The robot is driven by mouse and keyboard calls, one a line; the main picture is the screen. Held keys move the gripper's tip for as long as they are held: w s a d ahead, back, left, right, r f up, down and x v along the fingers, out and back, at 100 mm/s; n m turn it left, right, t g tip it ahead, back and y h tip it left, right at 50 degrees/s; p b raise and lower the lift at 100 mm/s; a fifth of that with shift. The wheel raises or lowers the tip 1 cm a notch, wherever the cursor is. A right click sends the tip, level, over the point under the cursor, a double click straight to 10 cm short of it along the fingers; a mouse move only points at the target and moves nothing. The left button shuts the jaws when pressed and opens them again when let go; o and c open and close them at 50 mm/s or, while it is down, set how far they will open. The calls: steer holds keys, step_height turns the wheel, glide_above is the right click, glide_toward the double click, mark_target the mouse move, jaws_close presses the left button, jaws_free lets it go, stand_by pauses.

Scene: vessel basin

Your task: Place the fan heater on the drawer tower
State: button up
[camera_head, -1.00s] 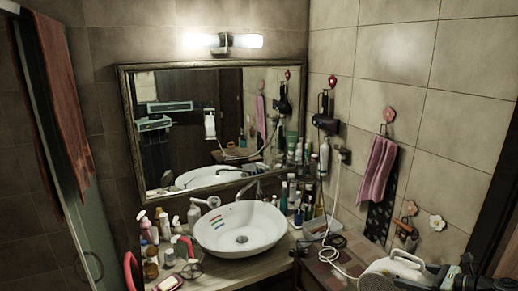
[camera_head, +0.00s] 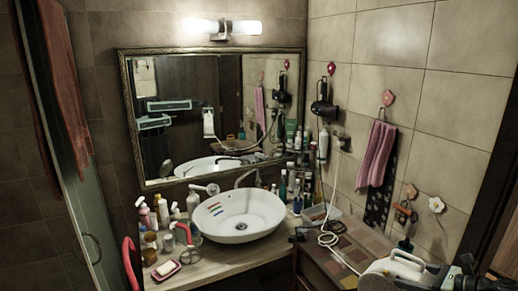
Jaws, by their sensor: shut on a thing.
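My white arm comes in at the lower right. My gripper (camera_head: 466,270) is a dark shape at its end, close to the bottom edge, and its jaws are shut. The thing it holds, taken to be the fan heater, is hard to tell from the dark gripper parts and is partly cut off. A brown wooden cabinet with a patchwork tiled top (camera_head: 352,243), which may be the drawer tower, stands right of the basin counter. My arm covers its near right part in the picture. My gripper is to the right of it.
A white hose and a small tray (camera_head: 320,214) lie on the cabinet top. The counter (camera_head: 225,262) carries a white basin (camera_head: 238,216), several bottles and a soap dish (camera_head: 166,269). A pink towel (camera_head: 377,153) and a hair dryer (camera_head: 324,108) hang on the right wall. A glass panel (camera_head: 85,220) is at left.

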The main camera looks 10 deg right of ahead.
step_height(320, 180, down, 5)
steer(key=b, duration=0.4)
steer(key=shift+f, duration=0.15)
steer(key=shift+s, duration=0.1)
